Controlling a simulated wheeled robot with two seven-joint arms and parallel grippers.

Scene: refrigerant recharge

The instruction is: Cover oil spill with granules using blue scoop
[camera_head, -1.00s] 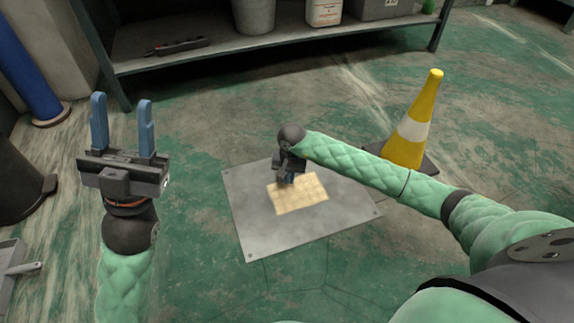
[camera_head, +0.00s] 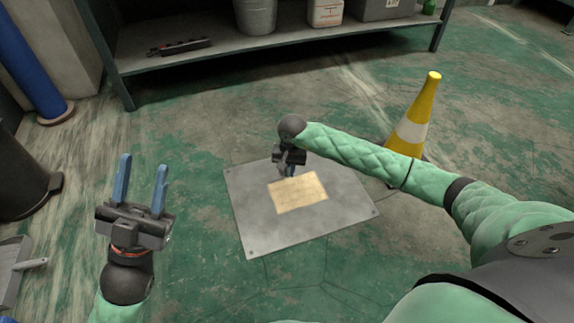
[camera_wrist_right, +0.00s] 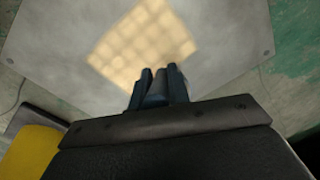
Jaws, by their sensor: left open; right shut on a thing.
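A tan, grid-patterned patch (camera_head: 298,193) lies on a grey metal plate (camera_head: 252,232) on the floor; it looks like granules, and no dark oil shows around it. My right gripper (camera_head: 287,168) is at the patch's far edge, pointing down. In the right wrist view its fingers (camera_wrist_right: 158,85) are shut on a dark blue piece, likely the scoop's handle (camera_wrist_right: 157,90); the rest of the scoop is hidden. My left gripper (camera_head: 140,184) is open and empty, fingers up, well left of the plate.
A yellow and white cone (camera_head: 413,128) stands right of the plate behind my right arm. A metal shelf (camera_head: 220,50) holds a bucket (camera_head: 256,14) and a white container (camera_head: 325,12). A grey dustpan (camera_head: 15,268) lies at the left edge. The floor in front of the plate is clear.

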